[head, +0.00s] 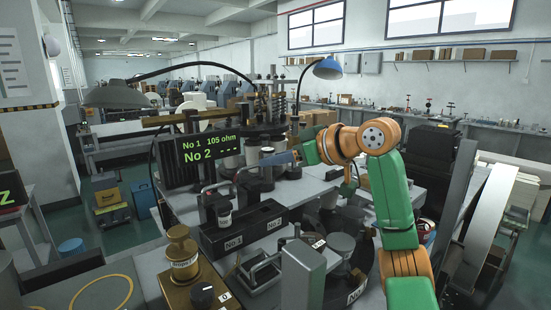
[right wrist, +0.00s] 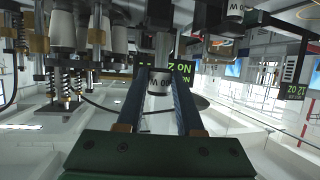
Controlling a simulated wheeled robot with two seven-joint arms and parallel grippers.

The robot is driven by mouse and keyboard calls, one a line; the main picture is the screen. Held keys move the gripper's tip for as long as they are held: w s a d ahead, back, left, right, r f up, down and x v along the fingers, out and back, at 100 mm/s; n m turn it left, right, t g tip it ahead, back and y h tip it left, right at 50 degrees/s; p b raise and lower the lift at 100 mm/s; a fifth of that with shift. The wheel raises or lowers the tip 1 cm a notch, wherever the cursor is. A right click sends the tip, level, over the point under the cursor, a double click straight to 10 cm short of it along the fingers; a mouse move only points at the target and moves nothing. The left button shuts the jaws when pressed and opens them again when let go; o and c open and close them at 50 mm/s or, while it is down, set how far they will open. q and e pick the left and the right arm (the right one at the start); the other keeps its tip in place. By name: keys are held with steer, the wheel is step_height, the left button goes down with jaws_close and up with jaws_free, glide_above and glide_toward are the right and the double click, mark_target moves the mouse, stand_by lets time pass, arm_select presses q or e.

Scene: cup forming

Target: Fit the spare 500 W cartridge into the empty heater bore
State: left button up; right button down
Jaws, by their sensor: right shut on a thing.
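My right gripper (head: 278,158) reaches in from the right with its fingers pointing left. In the right wrist view its dark blue fingers (right wrist: 160,88) are shut on a cartridge (right wrist: 159,88), a grey cylinder with a white band whose printing shows in part. The black heater block (head: 245,232) stands lower and to the left in the head view, marked No.1 and No.2. A dark cylinder with a white label (head: 224,216) stands at its No.1 end. I cannot make out the empty bore's mouth. The display (head: 206,146) reads No 1 105 ohm and No 2 with dashes. My left gripper is not in view.
A brass knobbed piece (head: 181,255) stands in front of the block on the left. The forming machine's columns (head: 268,110) rise behind.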

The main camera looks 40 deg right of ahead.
mark_target(271, 179)
steer(key=w+f+b, duration=0.1)
steer(key=f, duration=0.1)
steer(key=shift+w+a+f+b, duration=0.1)
steer(key=shift+w+f+b, duration=0.25)
steer(key=shift+f, duration=0.05)
step_height(271, 179, down, 2)
steer(key=shift+s+f+b, duration=0.1)
steer(key=shift+b, duration=1)
steer(key=shift+s+f+b, duration=0.35)
steer(key=shift+f+b, duration=0.15)
steer(key=shift+b, duration=0.05)
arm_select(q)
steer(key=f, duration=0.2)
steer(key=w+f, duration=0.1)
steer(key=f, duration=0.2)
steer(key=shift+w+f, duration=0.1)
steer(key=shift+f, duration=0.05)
arm_select(e)
steer(key=shift+w, duration=0.15)
steer(key=shift+w, duration=0.15)
steer(key=shift+s+r, duration=0.1)
steer(key=shift+s, duration=0.1)
arm_select(q)
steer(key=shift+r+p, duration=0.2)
steer(key=shift+p, duration=0.1)
arm_select(e)
steer(key=shift+w, duration=0.1)
